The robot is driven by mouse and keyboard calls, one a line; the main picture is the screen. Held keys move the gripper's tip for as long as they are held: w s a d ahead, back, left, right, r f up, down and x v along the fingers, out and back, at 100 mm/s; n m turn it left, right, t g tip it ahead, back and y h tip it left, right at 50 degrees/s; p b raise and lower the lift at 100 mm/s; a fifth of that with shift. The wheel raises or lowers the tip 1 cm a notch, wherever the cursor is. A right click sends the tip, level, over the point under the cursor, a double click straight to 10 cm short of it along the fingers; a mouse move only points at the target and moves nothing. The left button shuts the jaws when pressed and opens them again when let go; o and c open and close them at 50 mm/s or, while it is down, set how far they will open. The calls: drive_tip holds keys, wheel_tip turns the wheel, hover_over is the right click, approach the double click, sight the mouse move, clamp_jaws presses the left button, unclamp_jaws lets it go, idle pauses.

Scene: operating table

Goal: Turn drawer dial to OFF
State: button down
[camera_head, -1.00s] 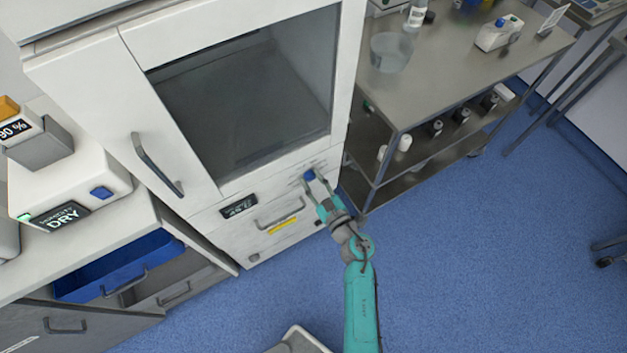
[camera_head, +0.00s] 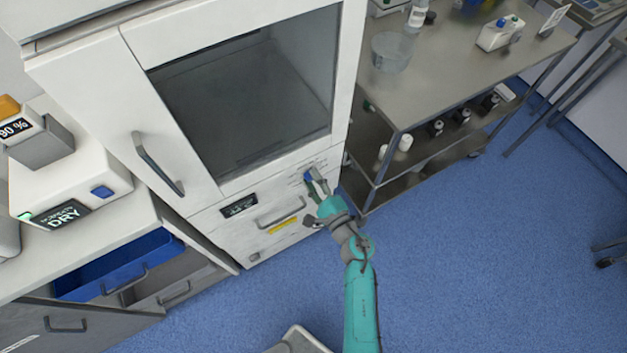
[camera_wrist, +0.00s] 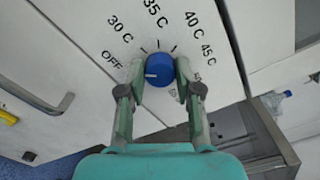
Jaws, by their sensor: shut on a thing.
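The blue drawer dial (camera_wrist: 159,68) sits on the white drawer front, with a printed scale of OFF, 30 C, 35 C, 40 C and 45 C around it. Its white mark points left, toward the side of the OFF label (camera_wrist: 111,62). My gripper (camera_wrist: 160,78) is shut on the dial, one finger on each side. In the head view the dial (camera_head: 308,176) shows between the fingertips of my gripper (camera_head: 315,182), at the drawer's upper right. The small dark display (camera_head: 239,206) is left of it; its text is too small to read for certain.
The drawer has a bar handle (camera_head: 281,213) and a yellow label (camera_head: 283,226) below the dial. A glass-fronted cabinet door (camera_head: 245,95) is above. A metal cart (camera_head: 440,110) stands close on the right.

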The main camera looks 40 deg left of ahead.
drive_tip(key=shift+f, duration=0.15)
idle(0.4)
drive_tip(key=c, duration=0.8)
unclamp_jaws()
drive_tip(key=v, duration=1.2)
